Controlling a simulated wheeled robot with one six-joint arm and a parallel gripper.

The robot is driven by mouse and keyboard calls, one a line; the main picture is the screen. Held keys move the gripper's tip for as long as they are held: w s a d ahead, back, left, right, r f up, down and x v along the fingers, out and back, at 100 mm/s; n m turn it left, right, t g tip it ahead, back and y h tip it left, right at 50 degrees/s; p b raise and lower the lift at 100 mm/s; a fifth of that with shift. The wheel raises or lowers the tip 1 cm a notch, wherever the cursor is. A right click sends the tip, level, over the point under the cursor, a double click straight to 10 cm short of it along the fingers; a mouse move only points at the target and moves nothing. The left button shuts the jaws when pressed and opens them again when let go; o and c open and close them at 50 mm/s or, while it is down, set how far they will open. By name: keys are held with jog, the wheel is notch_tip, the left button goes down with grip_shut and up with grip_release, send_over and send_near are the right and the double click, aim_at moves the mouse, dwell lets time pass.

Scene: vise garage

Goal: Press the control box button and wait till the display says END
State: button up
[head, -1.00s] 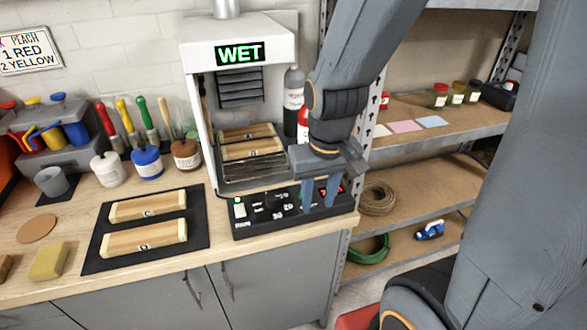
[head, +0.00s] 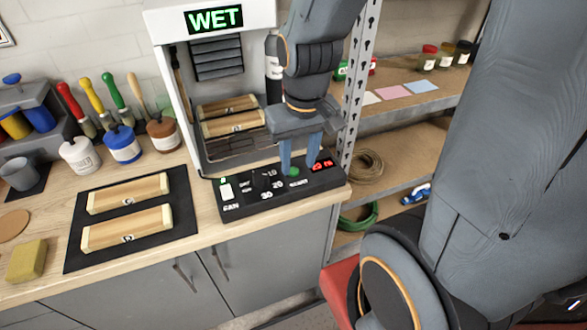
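The black control box (head: 240,207) sits at the counter's front edge below a white cabinet. It carries a green button (head: 293,171) marked START, a dial marked with 10, 20 and 30, and a white FAN switch (head: 226,189). A small display (head: 322,165) with red characters is at its right end; I cannot read it. A sign (head: 214,19) on the cabinet reads WET in green. My gripper (head: 299,168) points down over the box, fingers apart and empty. Its left fingertip is beside the green button; I cannot tell whether it touches.
Two wooden blocks (head: 232,124) lie on the rack inside the cabinet. Two more (head: 128,228) lie on a black mat (head: 185,222) at left. Paint jars (head: 122,145) and brushes stand behind. A metal shelf (head: 405,110) is at right.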

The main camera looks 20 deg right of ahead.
grip_shut()
dwell(1.4)
